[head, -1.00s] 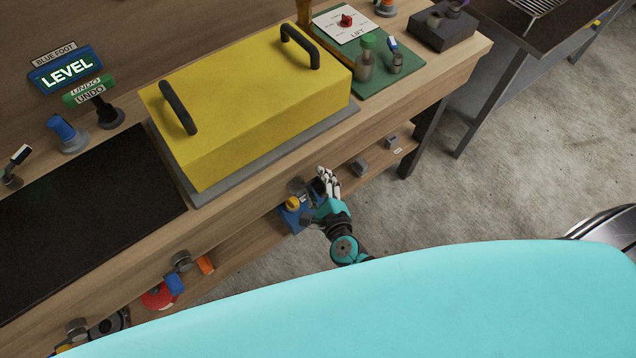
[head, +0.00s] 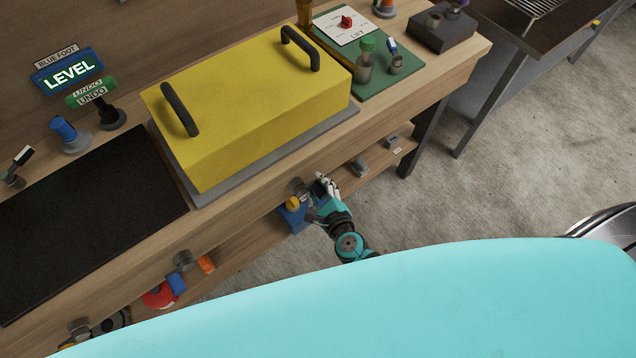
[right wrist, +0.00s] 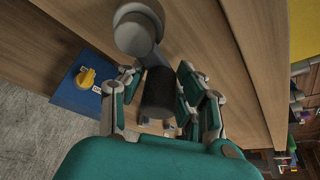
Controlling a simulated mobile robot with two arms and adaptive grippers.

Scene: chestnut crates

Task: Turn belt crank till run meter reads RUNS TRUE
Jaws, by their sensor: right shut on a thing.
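A grey crank with a dark handle sits at the bench's front edge. In the right wrist view its grey arm (right wrist: 136,33) runs down to the dark handle (right wrist: 158,92), which lies between my right gripper's fingers (right wrist: 158,100). In the head view my right gripper (head: 325,190) is at the same front edge, shut on the crank handle, partly hiding it. No label on this crank is readable. No run meter reading RUNS TRUE can be seen. The left gripper is not in view.
A blue box with a yellow knob (right wrist: 86,78) is beside the crank. On the bench are a yellow cover (head: 250,100) with black handles, a green board (head: 385,78) and a BLUE FOOT display (head: 68,72) reading LEVEL. More knobs (head: 183,261) line the front edge.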

